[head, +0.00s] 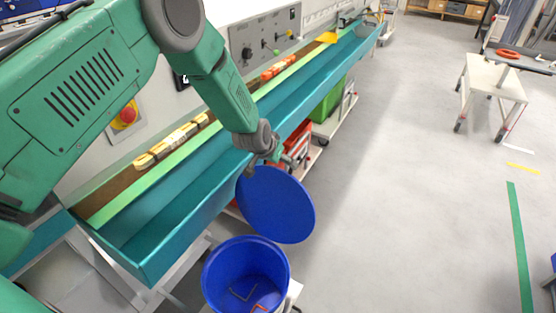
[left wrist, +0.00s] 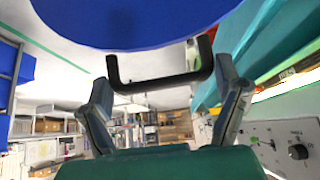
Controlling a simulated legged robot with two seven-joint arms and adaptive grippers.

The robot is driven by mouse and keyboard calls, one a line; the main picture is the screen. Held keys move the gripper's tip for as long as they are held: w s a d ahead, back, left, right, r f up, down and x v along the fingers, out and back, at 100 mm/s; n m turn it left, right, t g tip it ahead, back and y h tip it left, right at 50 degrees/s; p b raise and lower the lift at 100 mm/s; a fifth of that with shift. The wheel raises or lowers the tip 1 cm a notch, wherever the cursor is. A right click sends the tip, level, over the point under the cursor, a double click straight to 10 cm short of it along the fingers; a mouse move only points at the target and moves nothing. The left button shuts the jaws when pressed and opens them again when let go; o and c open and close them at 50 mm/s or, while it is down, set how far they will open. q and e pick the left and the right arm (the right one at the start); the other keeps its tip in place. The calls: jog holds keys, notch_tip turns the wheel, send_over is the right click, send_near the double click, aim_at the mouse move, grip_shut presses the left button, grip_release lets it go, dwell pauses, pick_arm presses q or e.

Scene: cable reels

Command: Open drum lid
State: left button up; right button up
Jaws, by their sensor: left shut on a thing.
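The blue drum (head: 210,284) stands at the bottom centre of the head view. Its top is uncovered and I can see inside, where an orange item and a thin bent shape show at the bottom. The round blue lid (head: 280,208) is tilted up behind the drum, apart from its rim. My left gripper (head: 270,165) is at the lid's upper edge, shut on the lid's handle. In the left wrist view the black handle (left wrist: 160,86) lies between the fingers of my left gripper (left wrist: 163,98), with the lid (left wrist: 130,22) above. My right gripper is out of view.
A long teal trough bench (head: 190,205) runs along the wall at the left of the drum. A red emergency button (head: 126,115) and a grey control panel (head: 265,38) are on the wall. The floor (head: 410,200) to the right is clear. A white stool (head: 492,85) stands farther back.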

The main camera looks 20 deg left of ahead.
pick_arm(q)
jog(key=shift+s+f, duration=0.2)
jog(key=o, duration=1.6)
jog(key=shift+w, duration=0.15)
jog(key=shift+r, duration=0.25)
jog(key=v, duration=1.1)
jog(key=shift+r, duration=0.1)
